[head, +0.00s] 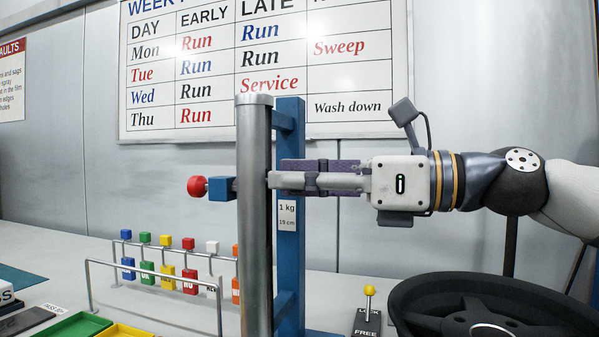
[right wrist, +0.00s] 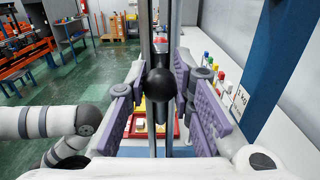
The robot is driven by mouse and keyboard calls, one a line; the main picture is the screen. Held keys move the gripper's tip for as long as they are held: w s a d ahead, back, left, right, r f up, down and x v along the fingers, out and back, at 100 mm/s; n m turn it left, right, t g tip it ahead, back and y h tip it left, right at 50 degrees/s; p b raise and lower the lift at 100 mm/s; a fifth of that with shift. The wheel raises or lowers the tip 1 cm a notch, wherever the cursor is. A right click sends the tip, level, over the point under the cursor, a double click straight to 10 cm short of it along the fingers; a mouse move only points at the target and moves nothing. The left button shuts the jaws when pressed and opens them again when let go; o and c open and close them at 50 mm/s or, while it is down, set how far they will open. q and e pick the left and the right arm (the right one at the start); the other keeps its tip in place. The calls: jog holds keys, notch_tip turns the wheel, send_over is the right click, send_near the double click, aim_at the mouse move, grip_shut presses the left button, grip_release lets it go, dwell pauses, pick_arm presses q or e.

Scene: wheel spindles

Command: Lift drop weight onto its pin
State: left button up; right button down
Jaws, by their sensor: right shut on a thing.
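A drop tester stands in the head view: a grey metal tube (head: 254,220) fixed to a blue post (head: 290,240) with a "1 kg 19 cm" label (head: 287,214). A pin with a red ball (head: 196,186) and blue block (head: 221,189) sticks out at the tube's left side. My right gripper (head: 285,180) reaches in level from the right at about the pin's height. In the right wrist view its purple pads are shut on the drop weight's black ball knob (right wrist: 160,86), in front of the slotted tube. The weight's body is hidden in the tube. My left gripper is not seen.
A black wheel (head: 490,310) lies at the lower right, near a yellow-knobbed lever (head: 368,290) marked FREE. A rail rack with coloured tags (head: 165,272) stands left of the tube. Green (head: 75,328) and yellow (head: 125,331) trays are at the front left. A whiteboard (head: 350,70) hangs behind.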

jog(key=r, duration=0.3)
jog(key=shift+s+p, duration=0.3)
jog(key=shift+w+f, duration=0.1)
jog(key=shift+w, duration=0.1)
jog(key=shift+w+f, duration=0.1)
jog(key=shift+f, duration=0.15)
jog(key=c, duration=1.4)
grip_release()
jog(key=shift+d+f, duration=0.1)
jog(key=shift+d, duration=0.05)
jog(key=v, duration=1.1)
jog(key=shift+d, duration=0.4)
